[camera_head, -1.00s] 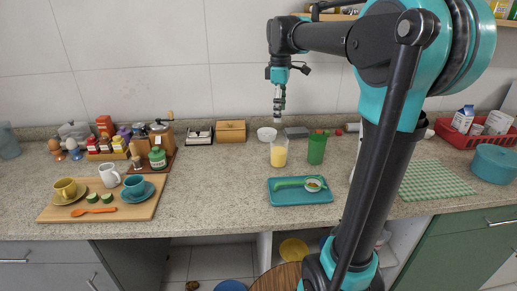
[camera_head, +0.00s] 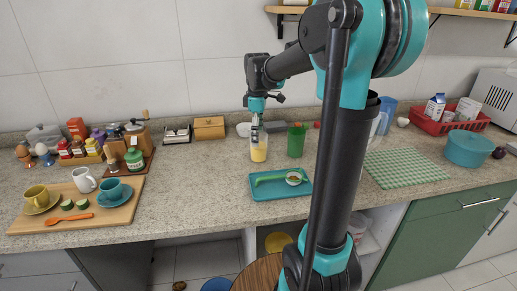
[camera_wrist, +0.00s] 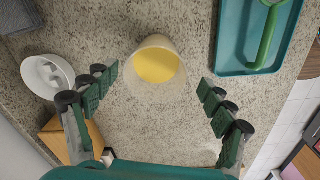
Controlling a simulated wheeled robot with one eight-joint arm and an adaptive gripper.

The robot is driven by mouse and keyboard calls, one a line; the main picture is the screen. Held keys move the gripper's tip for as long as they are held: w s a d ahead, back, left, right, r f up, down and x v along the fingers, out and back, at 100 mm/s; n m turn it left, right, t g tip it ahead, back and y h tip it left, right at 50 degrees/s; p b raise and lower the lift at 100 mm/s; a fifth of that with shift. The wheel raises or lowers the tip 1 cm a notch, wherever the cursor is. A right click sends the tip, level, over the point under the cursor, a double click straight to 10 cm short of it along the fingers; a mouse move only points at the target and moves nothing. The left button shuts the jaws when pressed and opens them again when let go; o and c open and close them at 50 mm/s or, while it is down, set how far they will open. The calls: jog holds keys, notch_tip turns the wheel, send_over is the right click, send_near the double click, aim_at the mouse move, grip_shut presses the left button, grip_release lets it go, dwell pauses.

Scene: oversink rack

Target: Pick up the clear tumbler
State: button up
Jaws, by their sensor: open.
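The clear tumbler (camera_head: 259,150) stands upright on the counter with yellow contents in its lower part. The wrist view shows the tumbler (camera_wrist: 150,84) from above at the upper middle. My gripper (camera_head: 254,136) points down at the tumbler and overlaps its upper part in the head view. In the wrist view my gripper (camera_wrist: 157,84) is open, its fingers spread to the left and right of the tumbler with clear gaps. Nothing is held.
A green cup (camera_head: 296,141) stands close to the tumbler's right. A teal tray (camera_head: 264,191) with a green utensil lies in front. A white bowl (camera_wrist: 45,74) and a wooden box (camera_head: 209,127) are nearby on the left. Bare counter lies left of the tray.

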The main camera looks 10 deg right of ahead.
jog(key=shift+w+d+f, duration=0.1)
jog(key=shift+f, duration=1.2)
jog(key=shift+w+d+f, duration=0.1)
jog(key=shift+f, duration=1.2)
jog(key=c, duration=1.3)
jog(key=shift+r, duration=0.1)
